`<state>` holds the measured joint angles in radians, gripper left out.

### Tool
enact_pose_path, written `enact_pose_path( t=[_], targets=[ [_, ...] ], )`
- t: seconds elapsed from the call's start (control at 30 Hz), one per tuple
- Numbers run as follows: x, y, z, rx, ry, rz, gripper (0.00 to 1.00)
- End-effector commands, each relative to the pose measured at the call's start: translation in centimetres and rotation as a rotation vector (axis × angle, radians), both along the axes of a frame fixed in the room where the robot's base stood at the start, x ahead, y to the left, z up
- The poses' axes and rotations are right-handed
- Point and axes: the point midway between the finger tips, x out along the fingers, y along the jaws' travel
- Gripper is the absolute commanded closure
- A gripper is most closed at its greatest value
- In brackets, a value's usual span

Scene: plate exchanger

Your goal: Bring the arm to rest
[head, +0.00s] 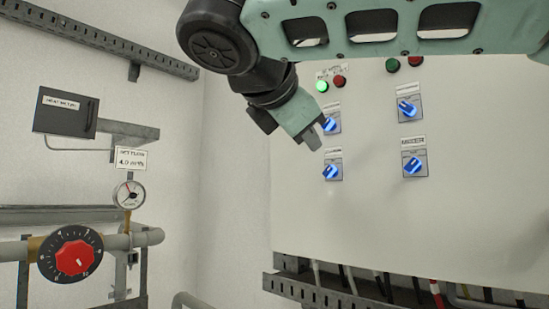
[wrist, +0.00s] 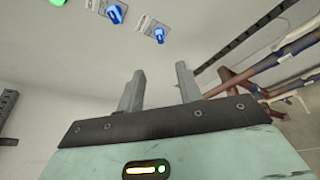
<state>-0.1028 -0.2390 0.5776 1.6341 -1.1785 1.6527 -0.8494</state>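My gripper (head: 320,135) is in front of the white control panel, beside the upper left blue knob (head: 333,125), and partly covers it in the head view. I cannot tell whether it touches the knob there. In the wrist view my gripper (wrist: 158,75) has its two grey fingers apart with nothing between them. Two blue knobs, one of them this knob (wrist: 159,35), show beyond the fingertips, clear of them.
The control panel (head: 400,220) also carries a lower left knob (head: 331,172), a MIXER knob (head: 413,166) and a green lit lamp (head: 322,86). A red dial (head: 75,259), a gauge (head: 129,195) and a dark box (head: 66,112) stand at left. A cable tray (head: 330,297) runs below.

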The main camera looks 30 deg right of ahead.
Motion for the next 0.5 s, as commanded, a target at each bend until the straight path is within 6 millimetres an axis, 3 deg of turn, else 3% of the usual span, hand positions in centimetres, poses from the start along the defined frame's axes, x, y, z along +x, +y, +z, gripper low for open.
enact_pose_path(
  t=[0.17,0.27,0.37,0.5],
  targets=[
    [0.0,0.0,0.0,0.000,0.000,0.000,0.65],
    [0.4,0.3,-1.2,0.017,0.016,0.015,0.65],
    [1.5,1.4,-4.8,0.081,0.065,0.062,0.65],
    [2.4,4.0,-13.7,0.267,0.178,0.131,0.65]
  ],
)
